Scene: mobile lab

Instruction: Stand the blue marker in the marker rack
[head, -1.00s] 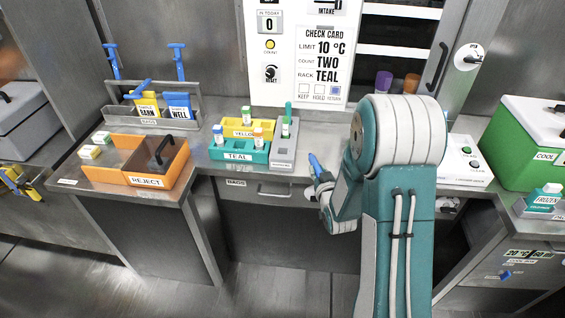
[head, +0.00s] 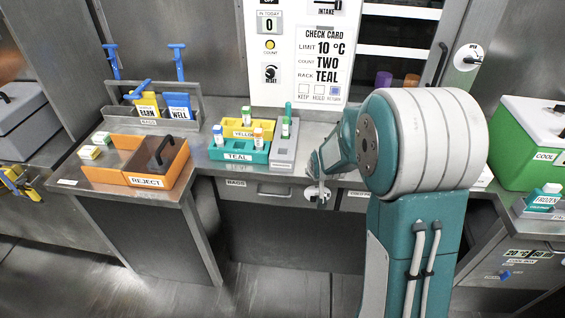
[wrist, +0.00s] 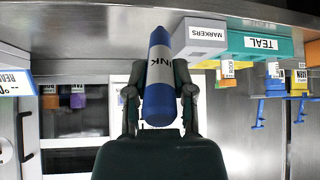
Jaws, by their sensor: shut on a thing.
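The blue marker (wrist: 158,75) is held between the two fingers of my gripper (wrist: 159,98) in the wrist view, its length pointing away from the palm. In the head view my gripper (head: 318,192) is at the bench's front edge, right of and in front of the marker rack; the marker cannot be made out there. The marker rack (head: 284,150) is a long grey block with a green marker (head: 287,111) standing toward its back. Its MARKERS label (wrist: 206,34) shows in the wrist view, to the right of the blue marker and apart from it.
The teal rack (head: 240,156) and yellow rack (head: 238,132), holding small vials, stand just left of the marker rack. An orange REJECT bin (head: 150,180) is farther left. A check card panel (head: 322,65) stands behind. Bare bench lies right of the marker rack.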

